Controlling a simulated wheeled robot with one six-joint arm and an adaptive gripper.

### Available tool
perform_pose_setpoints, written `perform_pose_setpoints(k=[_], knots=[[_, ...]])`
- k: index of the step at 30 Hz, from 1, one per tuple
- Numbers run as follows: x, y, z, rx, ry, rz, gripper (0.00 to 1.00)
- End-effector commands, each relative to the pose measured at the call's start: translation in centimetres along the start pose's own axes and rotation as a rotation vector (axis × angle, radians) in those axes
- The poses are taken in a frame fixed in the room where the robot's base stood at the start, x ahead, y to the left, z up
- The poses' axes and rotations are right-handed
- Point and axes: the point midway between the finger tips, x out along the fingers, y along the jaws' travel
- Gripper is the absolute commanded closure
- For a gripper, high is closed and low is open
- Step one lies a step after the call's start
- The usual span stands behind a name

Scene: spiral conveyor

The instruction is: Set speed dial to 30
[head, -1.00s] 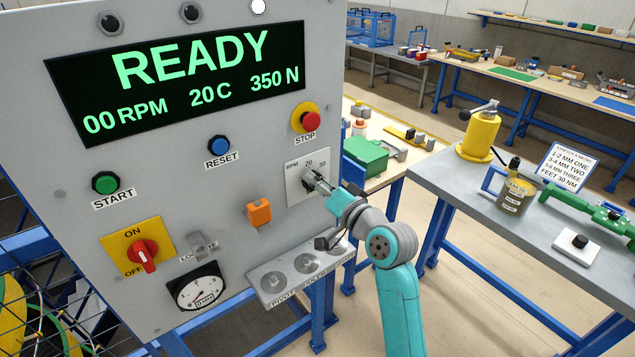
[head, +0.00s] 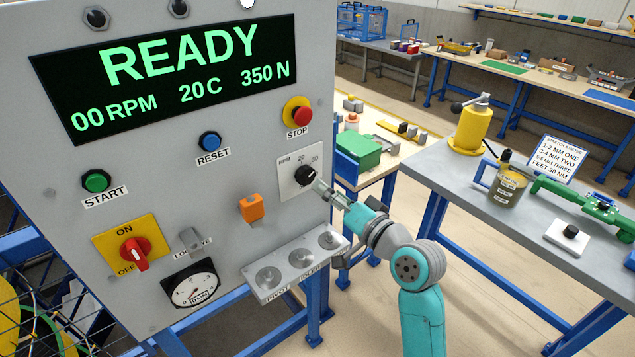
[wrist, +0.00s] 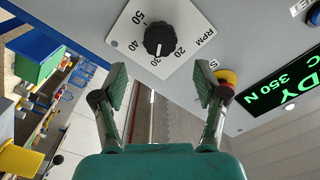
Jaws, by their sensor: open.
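The speed dial (head: 304,175) is a black knob on a white RPM plate, at the right side of the grey control panel. In the wrist view, the black knob (wrist: 160,40) shows with the numbers 20 to 50 around it, and its white mark appears to point at 30. My gripper (head: 324,190) is just off the panel, to the lower right of the knob. In the wrist view, my gripper (wrist: 161,82) has its two fingers spread wide with nothing between them. The knob is beyond the fingertips and apart from them.
The display (head: 175,75) reads READY, 00 RPM, 20 C, 350 N. The red STOP button (head: 302,116) is above the dial, and an orange part (head: 251,208) is to its left. A holder with round seats (head: 297,262) juts out below. A grey workbench (head: 450,165) stands at right.

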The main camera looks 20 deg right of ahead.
Motion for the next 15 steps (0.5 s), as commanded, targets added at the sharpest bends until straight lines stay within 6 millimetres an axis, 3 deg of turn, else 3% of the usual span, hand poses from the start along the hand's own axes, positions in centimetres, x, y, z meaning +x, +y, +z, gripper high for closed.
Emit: perform_pose_setpoints(k=[6,15], knots=[[-3.4,0.1,0.0,-0.001,0.001,0.003,0.28],[-4.7,0.1,0.0,0.000,0.000,0.001,0.28]])
